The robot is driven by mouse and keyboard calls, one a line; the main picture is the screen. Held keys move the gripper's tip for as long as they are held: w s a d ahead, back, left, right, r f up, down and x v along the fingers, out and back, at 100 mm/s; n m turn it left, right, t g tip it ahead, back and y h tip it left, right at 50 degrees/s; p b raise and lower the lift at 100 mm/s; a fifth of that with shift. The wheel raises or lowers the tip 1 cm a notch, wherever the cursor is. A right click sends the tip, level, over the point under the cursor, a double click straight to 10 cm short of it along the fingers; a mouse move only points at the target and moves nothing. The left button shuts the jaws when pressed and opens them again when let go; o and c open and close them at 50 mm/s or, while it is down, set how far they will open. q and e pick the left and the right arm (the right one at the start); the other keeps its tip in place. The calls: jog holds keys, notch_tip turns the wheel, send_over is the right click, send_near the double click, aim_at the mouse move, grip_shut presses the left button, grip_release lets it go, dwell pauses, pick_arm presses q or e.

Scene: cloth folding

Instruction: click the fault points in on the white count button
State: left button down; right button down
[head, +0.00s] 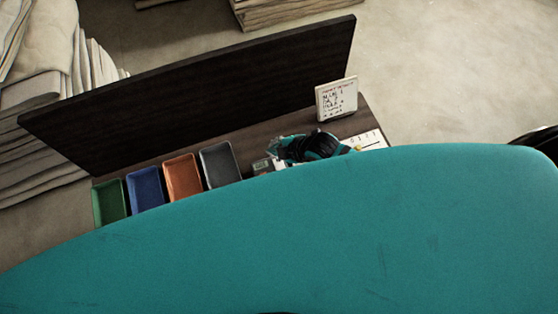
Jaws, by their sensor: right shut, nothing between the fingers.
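My right gripper (286,149), teal and black, is over the right part of the dark table (233,144). It is shut and holds nothing. A white panel (372,140) with small dark marks and a yellow spot lies just right of it, partly covered. A small whitish-grey item (263,166) lies just left of and below the gripper. I cannot tell which of these carries the white count button, nor whether the gripper touches either. A white card (337,98) with handwritten-looking lines stands behind the gripper; its text is too small to read. My left gripper is not in view.
Four trays stand in a row at the left: green (110,202), blue (145,189), orange (182,177) and dark grey (219,164). A tall dark board (200,95) stands behind them. Folded cloth stacks (38,130) are at the far left. A large teal surface hides the table's front.

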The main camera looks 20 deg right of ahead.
jog(key=shift+s+r+m+g, duration=0.1)
jog(key=shift+s+m+g, duration=0.3)
jog(key=shift+m, duration=0.2)
notch_tip(320, 180, down, 8)
jog(key=b, duration=0.7)
jog(key=shift+r, duration=0.15)
jog(key=shift+f+b, duration=0.55)
jog(key=shift+f, duration=0.1)
dwell(0.4)
jog(key=shift+f, duration=0.3)
jog(key=shift+f+b, duration=0.45)
jog(key=shift+f, duration=0.05)
dwell(0.6)
jog(key=shift+r, duration=0.1)
jog(key=shift+r+p, duration=0.85)
jog(key=shift+p, duration=0.15)
